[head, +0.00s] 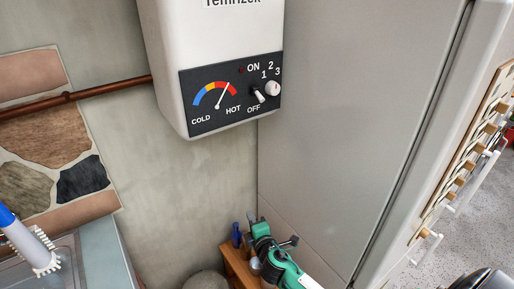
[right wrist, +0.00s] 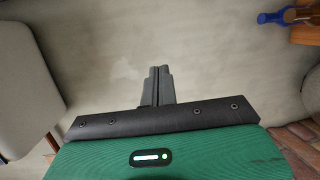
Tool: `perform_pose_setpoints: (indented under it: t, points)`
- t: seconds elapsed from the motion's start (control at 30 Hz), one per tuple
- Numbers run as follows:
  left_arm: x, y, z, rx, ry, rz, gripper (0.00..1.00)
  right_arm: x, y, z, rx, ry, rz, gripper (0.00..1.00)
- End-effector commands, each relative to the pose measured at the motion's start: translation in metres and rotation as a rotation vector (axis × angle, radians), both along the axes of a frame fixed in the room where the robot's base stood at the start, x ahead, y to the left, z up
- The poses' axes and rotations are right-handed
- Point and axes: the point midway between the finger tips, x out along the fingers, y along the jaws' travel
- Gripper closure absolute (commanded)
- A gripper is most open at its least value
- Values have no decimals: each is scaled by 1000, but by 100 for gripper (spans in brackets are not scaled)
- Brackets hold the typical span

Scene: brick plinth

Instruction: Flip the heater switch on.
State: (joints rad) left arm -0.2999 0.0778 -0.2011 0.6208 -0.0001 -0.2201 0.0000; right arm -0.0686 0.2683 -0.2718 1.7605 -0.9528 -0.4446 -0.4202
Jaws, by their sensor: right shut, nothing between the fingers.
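The white heater (head: 215,45) hangs on the wall at the top centre of the head view. Its black panel carries a small white toggle switch (head: 260,97) between the ON and OFF labels. The lever looks tilted down towards OFF. My right gripper (head: 252,218), on a green arm, is well below the heater, near the wall, and apart from the switch. In the right wrist view its two dark fingers (right wrist: 158,85) are together with nothing between them. My left gripper is not in view.
A round numbered knob (head: 273,88) sits right beside the switch. A tall grey cabinet (head: 350,110) stands to the right. A wooden piece (head: 238,265) with a blue object (head: 236,234) is beside my right gripper. The wall between gripper and heater looks clear.

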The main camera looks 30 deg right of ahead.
Motion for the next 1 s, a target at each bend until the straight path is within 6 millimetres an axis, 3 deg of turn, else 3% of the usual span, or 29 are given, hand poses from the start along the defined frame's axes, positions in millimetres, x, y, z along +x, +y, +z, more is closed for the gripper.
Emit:
perform_pose_setpoints:
  t: [0.03, 0.2, 0.3, 0.4, 0.5, 0.6, 1.0]
  points:
    - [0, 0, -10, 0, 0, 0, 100, 4, 4, 38, -62, -88, 8, 100]
    - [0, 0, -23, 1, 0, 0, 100, -11, 14, 162, -264, -354, -10, 100]
    - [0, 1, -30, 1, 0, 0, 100, -30, 18, 219, -353, -484, -39, 100]
    - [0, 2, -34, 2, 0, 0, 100, -50, 21, 260, -416, -581, -68, 100]
    - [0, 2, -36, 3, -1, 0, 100, -65, 22, 285, -454, -641, -91, 100]
    - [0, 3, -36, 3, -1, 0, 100, -72, 23, 297, -472, -669, -104, 100]
    - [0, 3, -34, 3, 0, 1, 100, -71, 23, 301, -475, -674, -107, 100]
